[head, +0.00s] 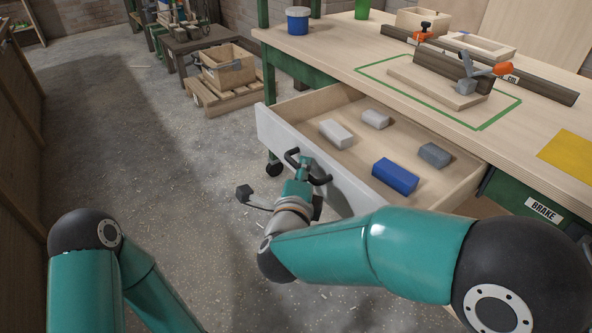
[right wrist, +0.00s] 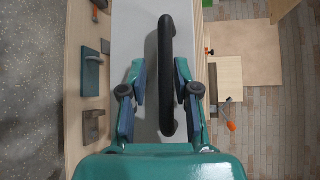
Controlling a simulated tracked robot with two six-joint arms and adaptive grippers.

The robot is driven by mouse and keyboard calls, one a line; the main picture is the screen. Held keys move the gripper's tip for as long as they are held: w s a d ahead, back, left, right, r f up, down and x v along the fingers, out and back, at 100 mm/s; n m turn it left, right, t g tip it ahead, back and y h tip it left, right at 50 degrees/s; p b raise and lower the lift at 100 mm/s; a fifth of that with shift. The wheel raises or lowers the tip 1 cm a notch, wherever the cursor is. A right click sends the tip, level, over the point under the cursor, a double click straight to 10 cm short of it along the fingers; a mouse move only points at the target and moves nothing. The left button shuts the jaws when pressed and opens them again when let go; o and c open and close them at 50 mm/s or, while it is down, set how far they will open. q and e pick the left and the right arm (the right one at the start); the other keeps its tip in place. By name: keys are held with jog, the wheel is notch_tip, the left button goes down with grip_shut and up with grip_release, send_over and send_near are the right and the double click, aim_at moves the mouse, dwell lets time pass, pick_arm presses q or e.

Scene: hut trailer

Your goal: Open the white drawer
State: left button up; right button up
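The white drawer (head: 275,129) is pulled well out from under the workbench, and its inside shows. Its front also shows in the right wrist view (right wrist: 150,30). The black bar handle (right wrist: 166,75) is on the drawer's front. My right gripper (head: 303,168) is at the handle in the head view. In the right wrist view the fingers (right wrist: 160,82) are apart on both sides of the handle, which lies nearer the right finger, with a gap on the left. My left arm is at the lower left, and its gripper is out of view.
The drawer holds a white block (head: 337,134), a light grey block (head: 375,118), a dark grey block (head: 435,154) and a blue block (head: 395,175). A wooden crate (head: 228,70) on a pallet stands behind. The workbench (head: 340,48) carries tools. The floor to the left is clear.

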jog(key=shift+r, duration=0.15)
jog(key=shift+s+a+r, duration=0.1)
jog(key=shift+s, duration=0.1)
jog(key=v, duration=0.7)
dwell(0.5)
